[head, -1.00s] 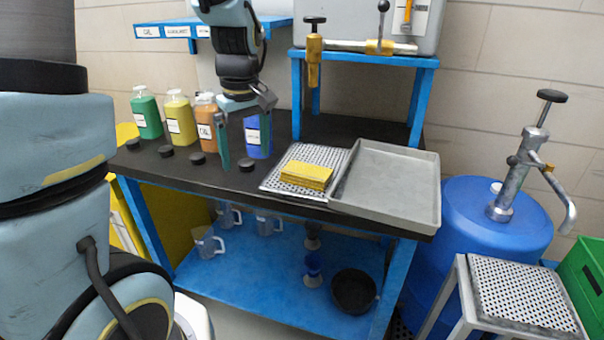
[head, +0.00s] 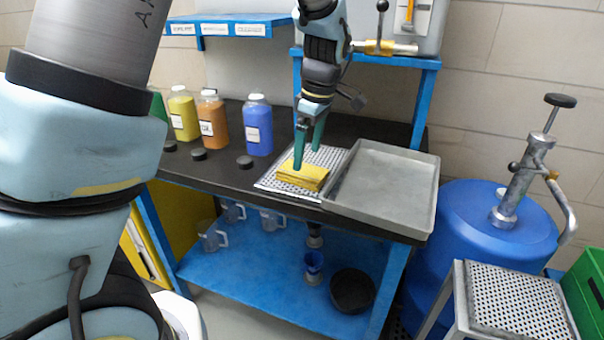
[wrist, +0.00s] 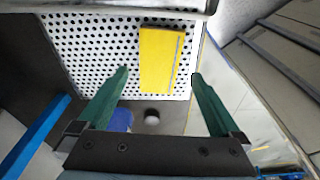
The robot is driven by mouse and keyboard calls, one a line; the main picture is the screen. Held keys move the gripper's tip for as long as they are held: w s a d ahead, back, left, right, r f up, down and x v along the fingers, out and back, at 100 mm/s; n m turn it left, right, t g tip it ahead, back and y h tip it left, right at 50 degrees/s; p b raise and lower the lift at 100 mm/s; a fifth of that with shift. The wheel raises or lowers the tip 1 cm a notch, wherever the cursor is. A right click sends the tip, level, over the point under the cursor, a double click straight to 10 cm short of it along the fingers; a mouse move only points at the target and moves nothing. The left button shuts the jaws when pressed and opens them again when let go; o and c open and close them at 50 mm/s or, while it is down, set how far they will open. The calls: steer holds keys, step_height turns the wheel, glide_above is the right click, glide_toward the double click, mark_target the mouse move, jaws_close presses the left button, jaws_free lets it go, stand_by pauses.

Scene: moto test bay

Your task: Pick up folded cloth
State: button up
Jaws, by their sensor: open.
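The folded cloth (head: 303,175) is a yellow stack lying on a perforated metal tray (head: 268,183) on the black bench top. In the wrist view the cloth (wrist: 158,60) lies ahead of the fingertips, between their lines and nearer the right one. My gripper (head: 306,158) is open, with green fingers pointing down over the cloth's back edge in the head view. The wrist view shows my gripper (wrist: 158,76) empty, with both fingers apart. I cannot tell how high the fingertips are above the cloth.
A shallow grey tray (head: 383,226) sits right of the perforated one. Yellow (head: 183,115), orange (head: 213,121) and blue (head: 258,127) bottles stand to the left, with black caps in front. A blue-framed shelf (head: 424,92) rises behind. A blue drum (head: 480,230) stands at right.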

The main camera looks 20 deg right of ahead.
mark_target(303, 170)
steer(key=shift+w+a+f+p, duration=0.15)
steer(key=shift+f+p, duration=0.1)
steer(key=shift+f, duration=0.6)
steer(key=shift+w+a+f+p, duration=0.1)
steer(key=shift+f+p, duration=0.1)
steer(key=shift+f, duration=0.7)
steer(key=shift+w+a+f+p, duration=0.15)
steer(key=shift+f+p, duration=0.1)
steer(key=shift+f, duration=0.6)
steer(key=c, duration=1.1)
steer(key=shift+r, duration=0.1)
